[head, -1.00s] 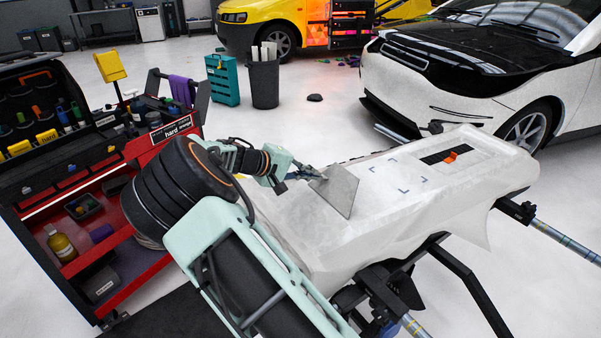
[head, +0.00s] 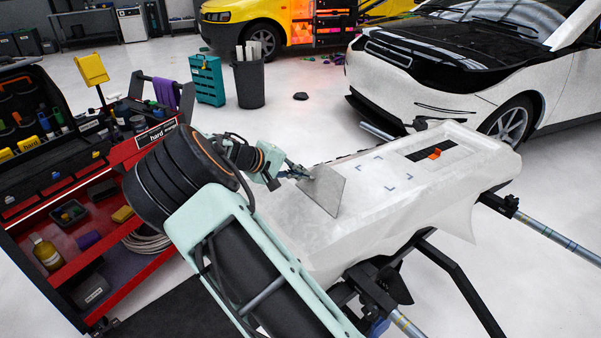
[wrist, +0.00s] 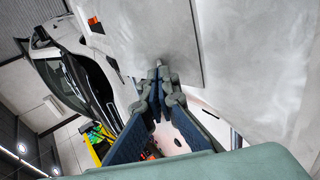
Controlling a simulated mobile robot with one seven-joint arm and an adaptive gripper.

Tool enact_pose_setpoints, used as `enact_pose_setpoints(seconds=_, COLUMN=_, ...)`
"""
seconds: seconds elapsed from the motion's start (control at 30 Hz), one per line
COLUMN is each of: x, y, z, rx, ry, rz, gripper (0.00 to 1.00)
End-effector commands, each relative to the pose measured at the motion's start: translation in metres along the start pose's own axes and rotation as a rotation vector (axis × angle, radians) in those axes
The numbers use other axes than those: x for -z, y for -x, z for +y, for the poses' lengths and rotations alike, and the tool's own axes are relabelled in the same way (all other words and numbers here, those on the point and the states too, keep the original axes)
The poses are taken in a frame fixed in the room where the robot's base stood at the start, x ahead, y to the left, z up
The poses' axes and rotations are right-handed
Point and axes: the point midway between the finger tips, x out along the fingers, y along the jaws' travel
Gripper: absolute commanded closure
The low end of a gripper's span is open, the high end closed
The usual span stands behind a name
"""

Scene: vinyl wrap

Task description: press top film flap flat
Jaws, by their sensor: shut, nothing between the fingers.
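A grey, square film flap (head: 325,190) stands tilted up from the white film-covered panel (head: 391,215). The flap's lower part meets the panel; it also shows as a pale sheet in the wrist view (wrist: 150,30). My gripper (head: 303,174) is at the flap's left side, its fingers pointing at it. In the wrist view its fingertips (wrist: 159,70) are together with nothing between them, close to the flap's face. I cannot tell whether they touch it. The flap hides part of the panel behind it.
Dark corner marks (head: 392,189) and a black inset with an orange piece (head: 434,153) lie on the panel's right part. The panel rests on a black stand (head: 455,275). A red tool cart (head: 100,215) stands left; a white car (head: 430,105) stands behind.

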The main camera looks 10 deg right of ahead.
Motion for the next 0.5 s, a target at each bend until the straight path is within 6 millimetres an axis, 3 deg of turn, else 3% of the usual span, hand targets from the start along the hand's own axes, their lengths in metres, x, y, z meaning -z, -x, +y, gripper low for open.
enact_pose_setpoints(seconds=0.5, x=-0.0006, y=-0.0055, z=0.0093, rx=0.108, ry=-0.002, rz=-0.001, gripper=1.00)
